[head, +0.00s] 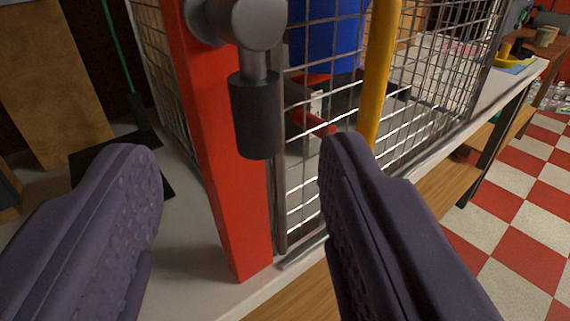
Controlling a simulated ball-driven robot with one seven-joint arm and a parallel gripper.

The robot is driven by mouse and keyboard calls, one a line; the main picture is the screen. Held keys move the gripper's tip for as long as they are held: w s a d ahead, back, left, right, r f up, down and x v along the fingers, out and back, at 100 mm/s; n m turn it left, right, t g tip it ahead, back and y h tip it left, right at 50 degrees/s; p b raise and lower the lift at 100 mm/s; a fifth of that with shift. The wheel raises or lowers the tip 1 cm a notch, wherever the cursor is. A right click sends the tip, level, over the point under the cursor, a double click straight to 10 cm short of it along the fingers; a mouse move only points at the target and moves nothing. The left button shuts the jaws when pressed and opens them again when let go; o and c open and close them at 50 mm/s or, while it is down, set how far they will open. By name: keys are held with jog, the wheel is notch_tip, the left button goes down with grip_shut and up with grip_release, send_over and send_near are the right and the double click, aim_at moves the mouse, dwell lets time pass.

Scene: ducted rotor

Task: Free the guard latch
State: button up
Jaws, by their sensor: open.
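The guard is a wire mesh cage with a mesh door (440,70) and a red corner post (222,170). The latch (256,112) is at the top of the post: a grey metal pivot with a dark cylindrical handle hanging straight down in front of the post and the door edge. My gripper (240,160) is open, with one dark purple finger at left and one at right. The latch handle lies between the fingers in the picture, farther off, and neither finger visibly touches it. A yellow vertical bar (378,75) stands on the door side, right of the latch.
Inside the cage are a blue cylinder (325,40) and red parts. The cage stands on a pale bench top (190,255). A dustpan (120,165) with a green handle is at left. Red and white floor tiles (500,215) lie at right.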

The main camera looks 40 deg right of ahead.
aim_at(254, 98)
jog(key=b+x, duration=0.1)
jog(key=x, duration=0.5)
jog(key=shift+w+d+f+b, duration=0.15)
jog(key=shift+d+f+b, duration=0.1)
jog(key=shift+d+b, duration=0.15)
jog(key=shift+w+d+r, duration=0.15)
jog(key=shift+w+d, duration=0.05)
jog(key=shift+w, duration=0.2)
grip_shut()
